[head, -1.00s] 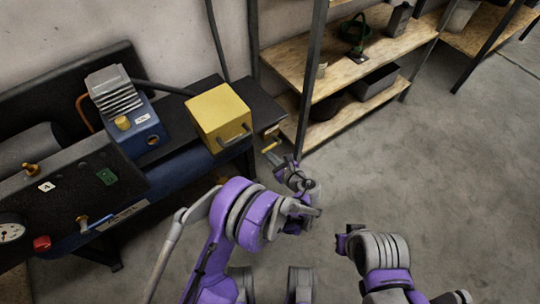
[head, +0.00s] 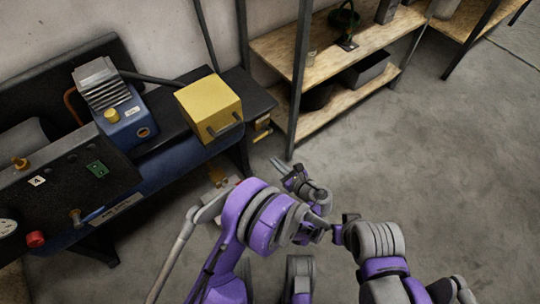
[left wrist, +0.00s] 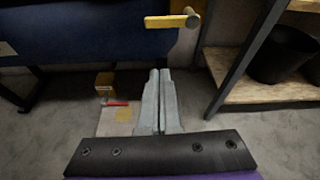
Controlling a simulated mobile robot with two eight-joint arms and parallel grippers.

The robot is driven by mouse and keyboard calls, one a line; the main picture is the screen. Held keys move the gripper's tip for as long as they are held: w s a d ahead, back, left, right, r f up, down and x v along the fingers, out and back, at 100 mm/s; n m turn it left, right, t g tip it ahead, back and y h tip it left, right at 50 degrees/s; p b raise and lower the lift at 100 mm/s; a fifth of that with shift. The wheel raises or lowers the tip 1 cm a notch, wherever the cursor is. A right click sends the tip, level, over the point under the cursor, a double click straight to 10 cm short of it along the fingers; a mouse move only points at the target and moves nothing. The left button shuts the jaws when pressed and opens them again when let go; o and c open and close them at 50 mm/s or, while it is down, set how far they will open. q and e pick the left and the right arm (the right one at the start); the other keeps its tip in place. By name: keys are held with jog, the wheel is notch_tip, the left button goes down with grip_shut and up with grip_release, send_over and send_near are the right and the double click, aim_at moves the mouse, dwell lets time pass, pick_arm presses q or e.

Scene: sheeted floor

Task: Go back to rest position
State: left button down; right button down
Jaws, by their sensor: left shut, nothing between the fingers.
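My left gripper (head: 278,163) is in front of the compressor bench, below its yellow-handled valve (head: 262,137). In the left wrist view its two grey fingers (left wrist: 160,75) are shut together with nothing between them, over the floor. The yellow valve handle (left wrist: 172,21) lies above the fingertips in that view, apart from them. My right arm is folded low at the right in the head view. The part that may be my right gripper (head: 345,226) is small and partly hidden, so its jaws cannot be made out.
A blue compressor (head: 127,118) and a yellow box (head: 209,103) sit on the bench at left. A wooden shelf unit (head: 312,119) with dark posts stands behind. A small carton (left wrist: 104,82) and a red item (left wrist: 116,103) are low by the bench. The right floor is clear.

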pick_arm(q)
jog(key=shift+s+d+r, duration=0.1)
jog(key=shift+s+d, duration=0.1)
jog(key=shift+s, duration=0.1)
dwell(0.4)
